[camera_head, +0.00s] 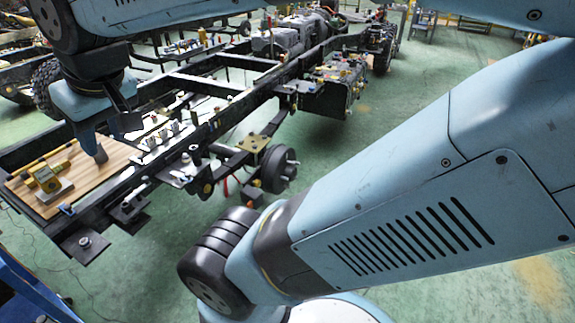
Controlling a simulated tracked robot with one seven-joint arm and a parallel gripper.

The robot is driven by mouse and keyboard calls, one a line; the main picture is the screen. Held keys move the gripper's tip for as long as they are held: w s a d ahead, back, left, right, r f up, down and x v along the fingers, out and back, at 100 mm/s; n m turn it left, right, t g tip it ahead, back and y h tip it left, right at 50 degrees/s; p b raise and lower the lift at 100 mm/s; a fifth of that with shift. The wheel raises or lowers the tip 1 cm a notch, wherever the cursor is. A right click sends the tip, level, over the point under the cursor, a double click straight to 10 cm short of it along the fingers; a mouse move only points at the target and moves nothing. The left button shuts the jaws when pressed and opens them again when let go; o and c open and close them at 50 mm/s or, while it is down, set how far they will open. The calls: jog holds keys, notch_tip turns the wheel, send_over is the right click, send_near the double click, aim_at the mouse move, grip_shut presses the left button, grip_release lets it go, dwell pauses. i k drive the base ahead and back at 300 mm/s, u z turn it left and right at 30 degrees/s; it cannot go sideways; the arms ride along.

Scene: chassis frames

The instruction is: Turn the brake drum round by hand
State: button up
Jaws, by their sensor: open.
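The brake drum (279,169), dark and round with a hub at its centre, sits on the axle end beside the chassis frame, near the middle of the head view. My gripper (110,142) is at the left, pointing down over a wooden board (112,160) on the near end of the frame. It is open, with nothing seen between its fingers. It is well to the left of the drum and apart from it. My own arm covers much of the right and the top, but the drum's outer face is in clear view.
The black chassis frame (222,116) runs from the near left to the back. A yellow tool (46,178) lies on the board. A black box (336,84) hangs on the frame's side behind the drum. Green floor (345,150) is clear right of the drum.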

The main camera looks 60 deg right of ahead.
aim_at(279, 169)
jog(key=z, duration=1.45)
jog(key=k, duration=0.15)
jog(key=z, duration=0.55)
jog(key=i, duration=1)
jog(key=k, duration=0.45)
jog(key=u, duration=0.6)
jog(key=i, duration=0.65)
jog(key=u, duration=0.3)
